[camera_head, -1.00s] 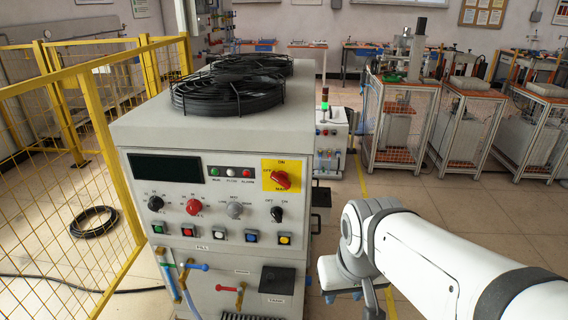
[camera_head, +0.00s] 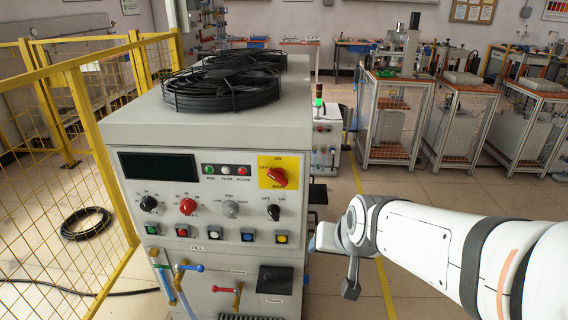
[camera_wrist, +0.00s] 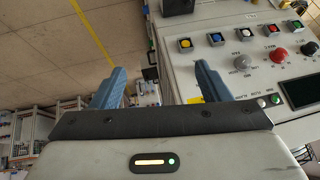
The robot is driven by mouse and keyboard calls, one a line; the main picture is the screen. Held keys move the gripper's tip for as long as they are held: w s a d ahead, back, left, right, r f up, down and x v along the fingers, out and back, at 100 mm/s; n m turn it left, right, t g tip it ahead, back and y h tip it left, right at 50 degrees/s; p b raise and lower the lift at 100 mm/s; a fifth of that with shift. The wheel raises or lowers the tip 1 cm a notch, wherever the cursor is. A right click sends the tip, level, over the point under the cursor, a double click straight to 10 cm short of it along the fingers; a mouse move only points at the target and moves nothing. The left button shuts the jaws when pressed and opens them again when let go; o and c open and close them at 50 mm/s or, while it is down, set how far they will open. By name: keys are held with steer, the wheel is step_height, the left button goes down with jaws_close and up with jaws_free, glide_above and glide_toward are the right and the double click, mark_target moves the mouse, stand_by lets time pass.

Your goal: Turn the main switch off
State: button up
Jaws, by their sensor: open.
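The main switch (camera_head: 279,177) is a red knob on a yellow plate at the upper right of the control panel. Its handle slants from upper left to lower right in the head view, with ON marked above and OFF at left. In the wrist view the panel appears upside down, and only a sliver of the yellow plate (camera_wrist: 194,100) shows beside the right finger; the red knob is hidden. My gripper (camera_wrist: 160,78) is open and empty, its blue fingers spread apart. In the head view my wrist is right of the cabinet, apart from the switch; the fingers are not clear there.
The grey cabinet (camera_head: 214,133) carries a black cable coil (camera_head: 222,90). Below the switch is a black OFF/ON knob (camera_head: 273,213), with red (camera_head: 188,206) and grey (camera_head: 230,209) knobs left and several push buttons. A yellow fence (camera_head: 100,150) stands left.

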steer(key=shift+o, duration=1.3)
steer(key=w+a+m+t+y+b, duration=0.1)
steer(key=w+a+t, duration=0.4)
steer(key=w, duration=0.6)
steer(key=shift+a+f+m+b, duration=0.45)
steer(key=shift+a+m, duration=0.05)
steer(key=shift+a, duration=0.7)
steer(key=m+t+h+b, duration=0.2)
steer(key=m+t, duration=0.2)
steer(key=t, duration=0.1)
glide_toward(278, 179)
steer(key=w+f, duration=0.1)
steer(key=f, duration=0.1)
steer(key=shift+m+t+h, duration=0.5)
steer(key=shift+t+h, duration=0.1)
steer(key=shift+t, duration=0.3)
steer(key=w, duration=0.8)
steer(key=shift+w+a+r, duration=0.15)
steer(key=shift+w+r, duration=0.1)
steer(key=shift+w, duration=0.1)
steer(key=shift+c, duration=0.2)
